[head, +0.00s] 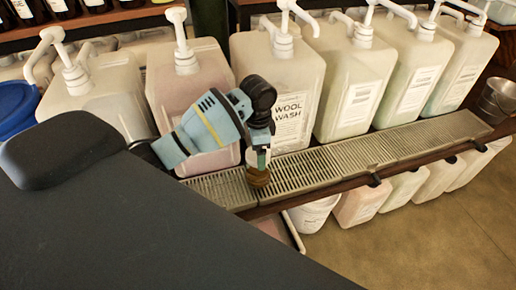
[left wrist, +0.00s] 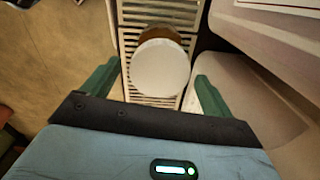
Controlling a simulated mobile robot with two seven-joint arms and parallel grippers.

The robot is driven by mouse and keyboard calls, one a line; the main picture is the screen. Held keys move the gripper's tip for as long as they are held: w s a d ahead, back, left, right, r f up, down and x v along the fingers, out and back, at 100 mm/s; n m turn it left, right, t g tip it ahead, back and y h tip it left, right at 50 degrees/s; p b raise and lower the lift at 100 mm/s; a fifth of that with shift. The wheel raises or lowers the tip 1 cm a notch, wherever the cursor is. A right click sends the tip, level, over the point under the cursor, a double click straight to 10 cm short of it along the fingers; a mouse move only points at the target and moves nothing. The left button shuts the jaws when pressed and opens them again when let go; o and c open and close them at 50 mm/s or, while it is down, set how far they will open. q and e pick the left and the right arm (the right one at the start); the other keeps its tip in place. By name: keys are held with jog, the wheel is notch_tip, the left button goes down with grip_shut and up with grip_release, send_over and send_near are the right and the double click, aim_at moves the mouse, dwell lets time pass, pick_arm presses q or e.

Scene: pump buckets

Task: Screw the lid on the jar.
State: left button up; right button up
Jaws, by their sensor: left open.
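A small brown jar (head: 258,179) stands on the slotted metal grate in front of the large containers. In the left wrist view, a round white lid (left wrist: 160,68) covers most of the brown jar (left wrist: 160,33), whose edge shows past it. I cannot tell whether the lid is seated or tilted on the jar. My left gripper (head: 259,163) is directly above the jar, pointing down. In the left wrist view its two green fingers stand apart on either side of the lid, with a gap on each side. My right gripper is not in view.
Several large pump containers, one labelled Wool Wash (head: 290,115), stand along the back of the grate (head: 345,158). A pinkish container (head: 185,85) is close behind my left arm. A metal bucket (head: 497,100) is at the right end. The grate right of the jar is clear.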

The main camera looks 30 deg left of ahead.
pick_arm(q)
jog(key=n, duration=1.4)
jog(key=shift+n, duration=0.4)
jog(key=c, duration=1.1)
